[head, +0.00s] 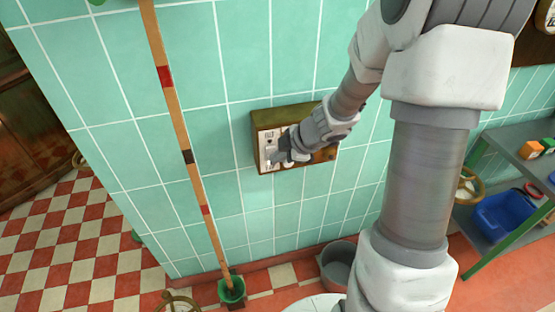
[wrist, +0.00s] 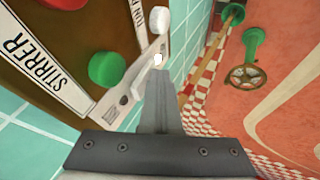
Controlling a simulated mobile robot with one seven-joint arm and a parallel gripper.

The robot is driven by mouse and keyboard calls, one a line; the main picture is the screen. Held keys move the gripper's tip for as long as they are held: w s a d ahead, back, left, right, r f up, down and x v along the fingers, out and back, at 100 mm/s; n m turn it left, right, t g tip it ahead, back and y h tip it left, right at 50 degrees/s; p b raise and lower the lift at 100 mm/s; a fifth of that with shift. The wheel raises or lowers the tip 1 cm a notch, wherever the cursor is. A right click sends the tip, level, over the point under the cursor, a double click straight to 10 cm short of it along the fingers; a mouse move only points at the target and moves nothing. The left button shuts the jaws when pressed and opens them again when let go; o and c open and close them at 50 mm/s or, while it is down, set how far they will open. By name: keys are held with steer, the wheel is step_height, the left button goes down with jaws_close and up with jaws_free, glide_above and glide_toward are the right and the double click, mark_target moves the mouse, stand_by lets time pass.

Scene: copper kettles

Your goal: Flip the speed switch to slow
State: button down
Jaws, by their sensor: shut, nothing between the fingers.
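A brown control box (head: 262,122) is fixed to the tiled wall. A pale switch plate (head: 267,140) is at its left end, and a dark picture shows on its upper part. The switch plate (wrist: 125,98) also shows in the wrist view, with a small bright white tip (wrist: 158,60) just past my fingertips, perhaps the switch lever. My gripper (head: 283,152) is shut and empty, with its fingers (wrist: 158,76) at the plate. I cannot tell whether they touch the lever. The fingers hide part of the plate, so the switch's position is unclear.
In the wrist view, a green button (wrist: 107,69), a STIRRER label (wrist: 45,65) and a white knob (wrist: 159,19) are close by. A wooden pole (head: 184,140) stands left of the box. Shelves (head: 510,150) stand at the right, and a bucket (head: 338,265) is below.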

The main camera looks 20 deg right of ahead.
steer(key=shift+r, duration=0.1)
steer(key=shift+r+p, duration=0.8)
steer(key=shift+p, duration=0.2)
